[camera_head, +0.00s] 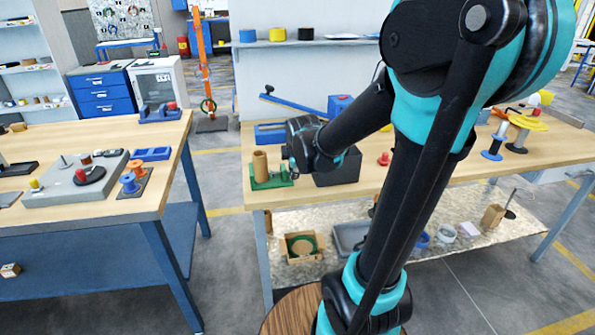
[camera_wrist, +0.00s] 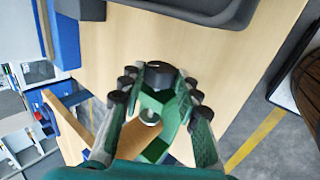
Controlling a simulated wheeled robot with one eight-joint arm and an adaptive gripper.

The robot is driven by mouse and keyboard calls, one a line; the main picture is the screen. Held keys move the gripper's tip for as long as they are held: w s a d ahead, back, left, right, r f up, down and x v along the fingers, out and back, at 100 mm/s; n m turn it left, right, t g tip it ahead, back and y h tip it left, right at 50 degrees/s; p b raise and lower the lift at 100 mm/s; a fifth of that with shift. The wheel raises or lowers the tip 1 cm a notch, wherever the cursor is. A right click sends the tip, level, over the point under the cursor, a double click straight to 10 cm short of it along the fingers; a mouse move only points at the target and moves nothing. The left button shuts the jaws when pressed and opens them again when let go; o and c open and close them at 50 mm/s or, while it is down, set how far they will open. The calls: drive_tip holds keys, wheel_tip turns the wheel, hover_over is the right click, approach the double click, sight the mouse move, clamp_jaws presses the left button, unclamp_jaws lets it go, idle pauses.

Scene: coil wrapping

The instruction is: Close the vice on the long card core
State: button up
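The long card core (camera_head: 260,164) is a brown tube standing upright on the green vice (camera_head: 266,184), at the left end of the right-hand workbench. My gripper (camera_head: 291,168) is low, just right of the core and over the vice's right end. In the wrist view the gripper's two fingers (camera_wrist: 158,95) are spread apart. Green parts, a small silver disc and a black knob (camera_wrist: 158,72) show between or just beyond the fingers. I cannot tell whether the fingers touch the knob.
A black bin (camera_head: 338,168) stands right of the vice, and it also shows in the wrist view (camera_wrist: 235,14). A blue tray (camera_head: 270,138) lies behind. A gap separates the left workbench (camera_head: 110,212) from this bench.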

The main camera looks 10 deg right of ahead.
drive_tip(key=shift+c, duration=1.4)
drive_tip(key=shift+w+r+g, duration=0.15)
drive_tip(key=shift+w+g, duration=0.2)
drive_tip(key=shift+g, duration=1.45)
drive_tip(key=shift+w, duration=0.1)
drive_tip(key=shift+w+g, duration=0.25)
drive_tip(key=shift+g, duration=0.65)
drive_tip(key=shift+w+r+g, duration=0.1)
drive_tip(key=shift+g, duration=0.9)
